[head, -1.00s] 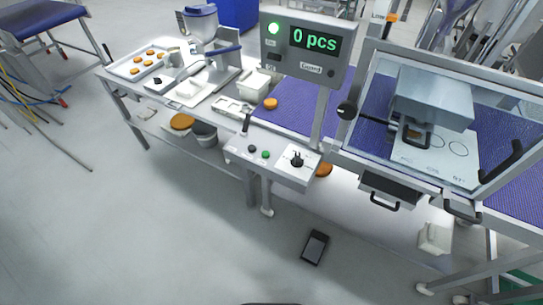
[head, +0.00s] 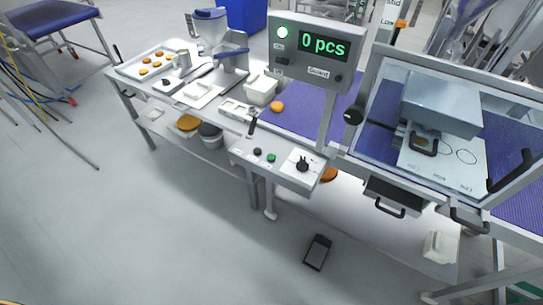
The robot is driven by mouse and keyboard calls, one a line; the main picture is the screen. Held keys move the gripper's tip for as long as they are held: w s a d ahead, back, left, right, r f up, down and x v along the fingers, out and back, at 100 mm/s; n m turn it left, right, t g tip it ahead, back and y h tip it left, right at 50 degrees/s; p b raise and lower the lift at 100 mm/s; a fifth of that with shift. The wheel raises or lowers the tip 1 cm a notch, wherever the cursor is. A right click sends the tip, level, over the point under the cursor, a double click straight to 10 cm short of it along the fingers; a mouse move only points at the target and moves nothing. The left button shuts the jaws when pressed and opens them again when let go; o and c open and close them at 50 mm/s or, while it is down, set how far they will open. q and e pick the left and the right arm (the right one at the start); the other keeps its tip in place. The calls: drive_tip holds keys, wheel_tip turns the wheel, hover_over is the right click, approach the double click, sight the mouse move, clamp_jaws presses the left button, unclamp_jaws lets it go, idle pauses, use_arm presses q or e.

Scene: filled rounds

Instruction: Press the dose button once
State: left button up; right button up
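A dosing machine with a clear hopper (head: 207,32) and a blue-grey arm stands at the back left of the bench, over a flat metal plate (head: 203,92). A small black knob or button (head: 167,82) sits beside it near the round-filled tray. A control box at the bench front carries a black button (head: 257,151), a green button (head: 270,158) and a black rotary knob (head: 302,164). No label is readable, so I cannot tell which is the dose button. Neither of my grippers is in view.
A display (head: 318,47) reads "0 pcs" beside a lit green lamp. A tray (head: 127,68) holds several orange-brown rounds. A blue belt (head: 300,118) leads to a clear-guarded press (head: 440,105). A dark flat device (head: 317,252) lies on the otherwise mostly clear front floor.

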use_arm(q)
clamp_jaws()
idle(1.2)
